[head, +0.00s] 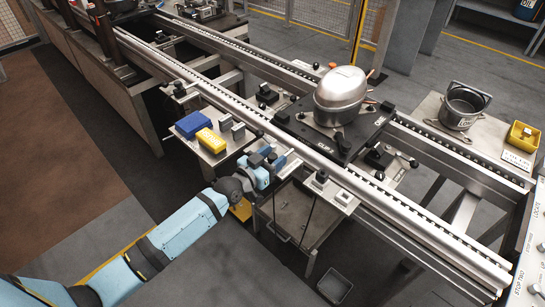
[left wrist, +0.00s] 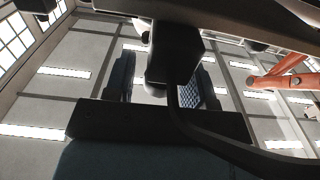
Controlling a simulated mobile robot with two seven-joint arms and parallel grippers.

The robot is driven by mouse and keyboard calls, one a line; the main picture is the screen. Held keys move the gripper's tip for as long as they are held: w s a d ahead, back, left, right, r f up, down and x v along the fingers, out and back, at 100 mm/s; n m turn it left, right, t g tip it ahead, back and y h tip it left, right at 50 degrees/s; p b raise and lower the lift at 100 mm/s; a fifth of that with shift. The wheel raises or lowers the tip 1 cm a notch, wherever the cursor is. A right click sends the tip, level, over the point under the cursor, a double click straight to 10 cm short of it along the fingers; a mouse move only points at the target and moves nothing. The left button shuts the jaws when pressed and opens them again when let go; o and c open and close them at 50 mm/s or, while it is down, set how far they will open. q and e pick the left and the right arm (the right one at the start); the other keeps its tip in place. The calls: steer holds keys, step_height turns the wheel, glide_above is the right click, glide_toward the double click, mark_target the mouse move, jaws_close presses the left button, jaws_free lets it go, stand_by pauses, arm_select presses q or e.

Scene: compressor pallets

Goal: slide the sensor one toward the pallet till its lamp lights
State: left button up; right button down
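The pallet (head: 318,147) is a dark plate marked "CLIP 2" on the conveyor rails, carrying a steel compressor dome (head: 342,88). My left gripper (head: 268,160) is at the near side of the near rail, left of and below the pallet. In the left wrist view, its two fingers (left wrist: 168,78) stand apart on either side of a dark block (left wrist: 173,50) with a cable, probably sensor one. A gap shows between the left finger and the block. In the head view the gripper mostly hides this block. I cannot make out a lit lamp. My right gripper is not in view.
A small shelf left of the gripper holds a blue bin (head: 192,124) and a yellow bin (head: 210,141). Another bracket with a dark block (head: 321,177) is close on the right. The near rail (head: 330,170) runs just behind the gripper.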

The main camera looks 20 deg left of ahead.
arm_select(q)
jaws_close()
steer(key=shift+w+d, duration=0.15)
steer(key=shift+w, duration=0.25)
steer(key=shift+o, duration=1.2)
jaws_free()
steer(key=v, duration=1.3)
steer(key=shift+s, duration=0.35)
